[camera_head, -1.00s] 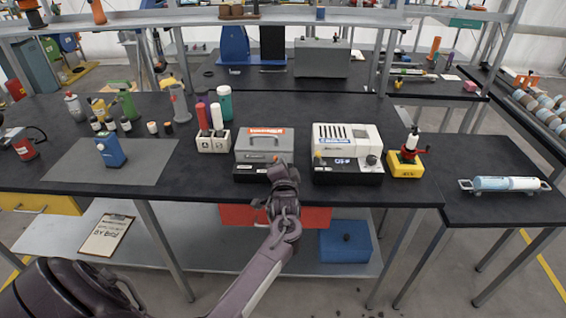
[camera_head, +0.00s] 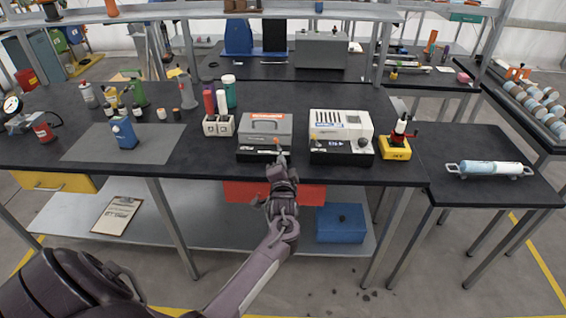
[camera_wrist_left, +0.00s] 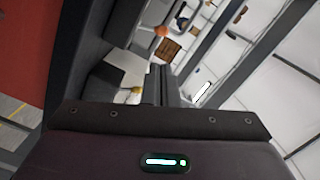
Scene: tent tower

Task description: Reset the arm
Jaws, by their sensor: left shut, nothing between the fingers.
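My left arm reaches up from the bottom of the head view. Its gripper (camera_head: 281,162) is shut and empty, at the front edge of the black workbench (camera_head: 200,160), in front of the grey case with the red label (camera_head: 265,133). Whether the fingertips touch that case cannot be told. In the left wrist view the dark gripper fingers (camera_wrist_left: 160,85) are together, with a blurred tilted view of the room beyond. My right gripper is not in view.
Right of the grey case stand a white device (camera_head: 341,136) and a yellow-based red tool (camera_head: 397,143). A small holder with bottles (camera_head: 218,125) is on the left. A side table (camera_head: 500,200) carries a blue-and-white cylinder (camera_head: 490,169). A blue box (camera_head: 340,223) lies on the lower shelf.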

